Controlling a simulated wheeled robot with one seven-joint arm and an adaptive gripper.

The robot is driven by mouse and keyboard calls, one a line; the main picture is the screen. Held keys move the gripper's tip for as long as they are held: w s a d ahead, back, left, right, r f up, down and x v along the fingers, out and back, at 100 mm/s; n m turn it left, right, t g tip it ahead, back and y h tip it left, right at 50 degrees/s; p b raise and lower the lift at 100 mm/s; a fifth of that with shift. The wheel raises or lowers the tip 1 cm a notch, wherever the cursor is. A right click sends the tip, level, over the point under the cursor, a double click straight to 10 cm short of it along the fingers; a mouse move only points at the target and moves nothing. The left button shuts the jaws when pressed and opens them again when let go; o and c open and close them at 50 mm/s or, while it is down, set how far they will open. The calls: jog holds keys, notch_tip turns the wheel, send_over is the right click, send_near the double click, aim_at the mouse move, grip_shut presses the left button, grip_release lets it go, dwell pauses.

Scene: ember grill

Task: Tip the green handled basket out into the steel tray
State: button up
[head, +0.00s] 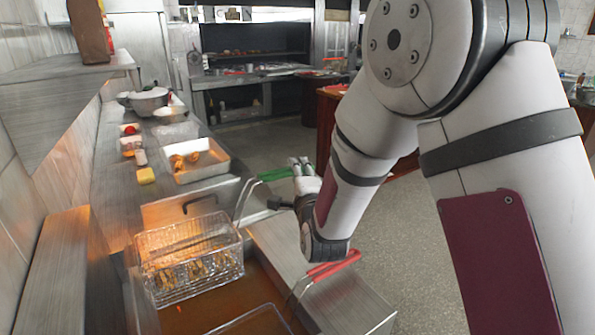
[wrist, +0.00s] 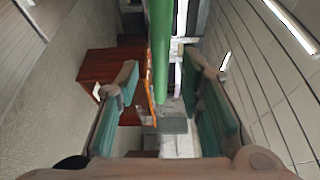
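The wire basket (head: 190,262) holds several browned pieces and sits over the oil of the fryer at lower left in the head view. Its wire arm rises to the green handle (head: 275,174). The steel tray (head: 222,171) lies on the counter beyond the basket, with a few orange-brown pieces inside. My gripper (head: 299,164) is at the right end of the green handle. In the wrist view the green handle (wrist: 161,48) runs between my two open fingers (wrist: 163,100), with gaps on both sides.
A second basket's red handle (head: 332,268) sticks up close below my gripper. A wall shelf (head: 70,75) overhangs at left. The floor (head: 400,240) at right is clear.

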jog(key=shift+x, duration=0.8)
jog(key=c, duration=0.7)
grip_shut()
jog(key=shift+r, duration=0.15)
jog(key=shift+r+p, duration=0.85)
jog(key=shift+r, duration=1.45)
